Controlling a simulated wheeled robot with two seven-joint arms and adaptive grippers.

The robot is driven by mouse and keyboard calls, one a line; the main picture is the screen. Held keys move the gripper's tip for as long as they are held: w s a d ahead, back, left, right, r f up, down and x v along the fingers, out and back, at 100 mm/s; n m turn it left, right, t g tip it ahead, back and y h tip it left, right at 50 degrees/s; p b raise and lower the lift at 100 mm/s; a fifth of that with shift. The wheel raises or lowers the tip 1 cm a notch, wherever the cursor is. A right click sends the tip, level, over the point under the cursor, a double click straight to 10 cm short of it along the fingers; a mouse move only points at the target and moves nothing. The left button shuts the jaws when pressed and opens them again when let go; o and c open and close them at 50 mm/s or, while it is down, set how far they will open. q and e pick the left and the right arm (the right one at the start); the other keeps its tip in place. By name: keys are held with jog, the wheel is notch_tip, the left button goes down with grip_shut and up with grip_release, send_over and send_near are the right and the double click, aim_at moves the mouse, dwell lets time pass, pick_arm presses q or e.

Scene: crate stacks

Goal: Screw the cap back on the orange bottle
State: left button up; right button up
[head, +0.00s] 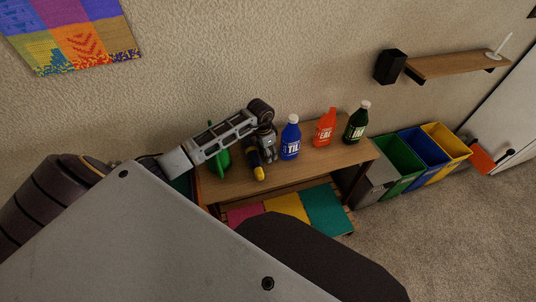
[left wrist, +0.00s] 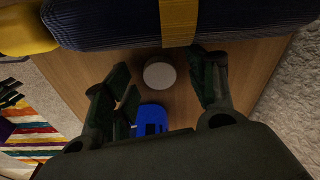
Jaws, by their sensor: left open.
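The orange bottle (head: 325,128) stands upright on the wooden table (head: 316,160), between a blue and a dark green bottle. I see no white cap on its top. My left gripper (head: 268,152) is over the table, left of the blue bottle. In the left wrist view, my left gripper (left wrist: 165,92) is open, its fingers on either side of a white round disc (left wrist: 160,75) that looks like the cap. The disc appears to lie on the wood, not gripped. My right gripper is not in view.
The blue bottle (head: 290,138) and green bottle (head: 356,122) have white caps. A dark blue and yellow object (head: 254,160) lies close to my left gripper; it also crosses the top of the left wrist view (left wrist: 110,22). Coloured bins (head: 440,142) stand right of the table.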

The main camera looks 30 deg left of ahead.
pick_arm(q)
jog(key=shift+c, duration=0.4)
jog(key=c, duration=0.7)
jog(key=shift+r, duration=0.15)
jog(key=shift+r, duration=0.5)
notch_tip(320, 180, up, 17)
jog(key=p, duration=0.3)
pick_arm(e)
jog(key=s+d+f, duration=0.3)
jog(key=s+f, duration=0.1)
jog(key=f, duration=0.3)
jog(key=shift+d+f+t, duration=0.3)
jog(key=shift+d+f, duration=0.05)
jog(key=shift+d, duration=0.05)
pick_arm(q)
jog(key=shift+f, duration=0.15)
